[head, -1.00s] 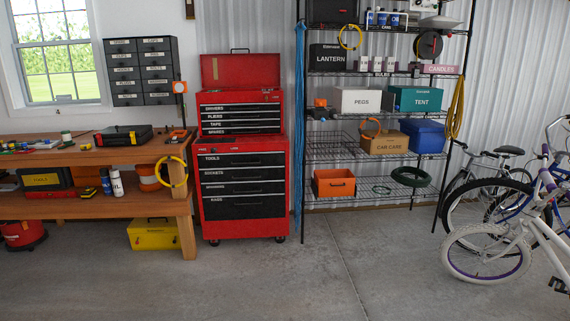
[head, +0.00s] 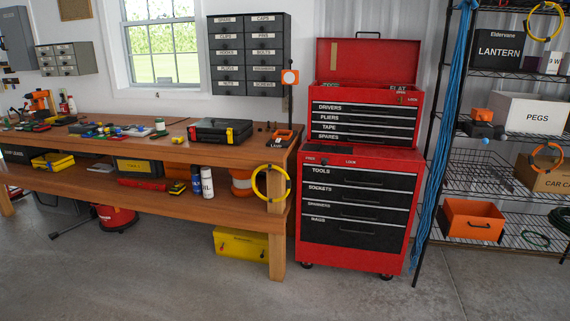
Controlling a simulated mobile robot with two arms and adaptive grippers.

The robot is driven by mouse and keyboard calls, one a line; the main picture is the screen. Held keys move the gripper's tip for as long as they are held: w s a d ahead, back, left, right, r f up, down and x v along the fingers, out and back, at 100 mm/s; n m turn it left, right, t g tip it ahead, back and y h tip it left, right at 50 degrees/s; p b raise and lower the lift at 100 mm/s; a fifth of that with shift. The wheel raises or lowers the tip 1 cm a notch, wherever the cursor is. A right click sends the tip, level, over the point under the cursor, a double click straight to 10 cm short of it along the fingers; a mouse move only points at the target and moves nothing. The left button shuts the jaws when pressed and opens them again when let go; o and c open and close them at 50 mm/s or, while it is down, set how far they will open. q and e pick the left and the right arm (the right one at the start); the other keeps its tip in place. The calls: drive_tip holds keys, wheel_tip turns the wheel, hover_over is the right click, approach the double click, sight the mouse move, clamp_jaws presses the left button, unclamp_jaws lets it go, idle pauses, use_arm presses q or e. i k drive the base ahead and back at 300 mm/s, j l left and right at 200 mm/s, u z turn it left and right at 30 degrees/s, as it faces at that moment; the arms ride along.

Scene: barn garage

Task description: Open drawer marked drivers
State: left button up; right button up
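The red tool chest (head: 358,234) stands against the wall right of centre in the head view. Its upper box has its lid (head: 367,62) raised. The drawer marked DRIVERS (head: 362,111) is the top drawer of the upper box, black with a light strip along its top edge, and it looks closed. Below it are closed drawers marked PLIERS, TAPE and SPARES. The lower cabinet drawers, marked TOOLS (head: 358,181), SOCKETS and others, also look closed. Neither of my grippers shows in the view.
A wooden workbench (head: 180,150) with tools fills the left, its end close beside the chest. A wire shelf rack (head: 470,190) with bins and a hanging blue cord (head: 440,140) stands at the right. The concrete floor (head: 370,300) in front of the chest is clear.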

sight(369, 108)
drive_tip(key=i+z, duration=0.2)
drive_tip(key=i, duration=0.25)
drive_tip(key=i+j+z, duration=0.2)
drive_tip(key=i, duration=0.25)
drive_tip(key=i+j+z, duration=0.2)
drive_tip(key=i, duration=0.25)
drive_tip(key=i+j+z, duration=0.2)
drive_tip(key=i, duration=0.25)
